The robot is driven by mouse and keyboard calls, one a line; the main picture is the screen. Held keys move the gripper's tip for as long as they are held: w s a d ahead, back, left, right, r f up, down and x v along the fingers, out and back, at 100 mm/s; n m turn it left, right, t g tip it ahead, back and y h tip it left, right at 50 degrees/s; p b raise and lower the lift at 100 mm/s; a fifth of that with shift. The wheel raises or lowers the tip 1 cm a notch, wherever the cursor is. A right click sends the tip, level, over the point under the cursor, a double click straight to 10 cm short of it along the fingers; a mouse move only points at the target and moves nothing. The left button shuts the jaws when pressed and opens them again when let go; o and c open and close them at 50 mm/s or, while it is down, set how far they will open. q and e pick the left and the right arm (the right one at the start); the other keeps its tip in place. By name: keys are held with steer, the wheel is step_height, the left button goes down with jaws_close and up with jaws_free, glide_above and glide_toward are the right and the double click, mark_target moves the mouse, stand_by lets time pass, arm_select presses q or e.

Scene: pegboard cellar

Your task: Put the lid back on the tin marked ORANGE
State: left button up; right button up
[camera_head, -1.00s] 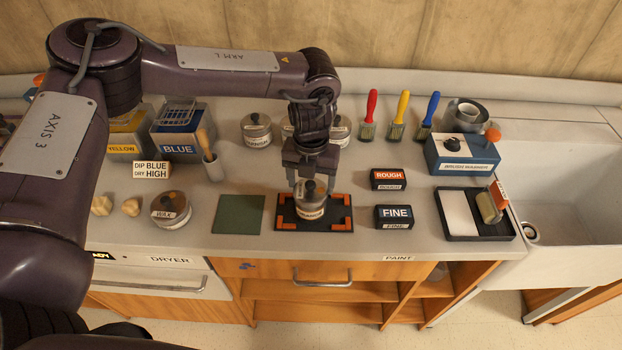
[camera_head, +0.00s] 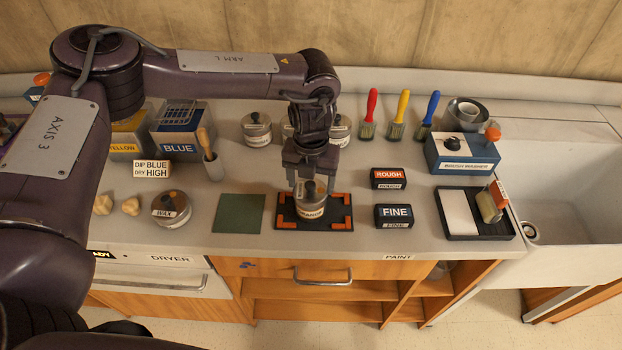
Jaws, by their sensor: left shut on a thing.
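The tin marked ORANGE (camera_head: 311,211) stands upright on a black mat with orange corner marks (camera_head: 342,222). A grey lid with a dark knob (camera_head: 310,190) is at the top of the tin, level as far as I can see. My left gripper (camera_head: 310,183) reaches down from above and is shut on the lid's knob. Whether the lid is fully seated on the rim I cannot tell. My right gripper is not in view.
A green mat (camera_head: 239,213) and the WAX tin (camera_head: 171,209) lie to the left. ROUGH (camera_head: 388,178) and FINE (camera_head: 393,216) blocks stand to the right. More lidded tins (camera_head: 256,129) and upright brushes (camera_head: 398,118) stand behind. The counter's front edge is close.

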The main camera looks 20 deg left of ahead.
arm_select(q)
steer(key=o, duration=1.1)
steer(key=shift+o, duration=0.5)
steer(key=shift+r, duration=0.15)
steer(key=shift+r+p, duration=2.7)
steer(key=shift+r, duration=0.7)
jaws_close()
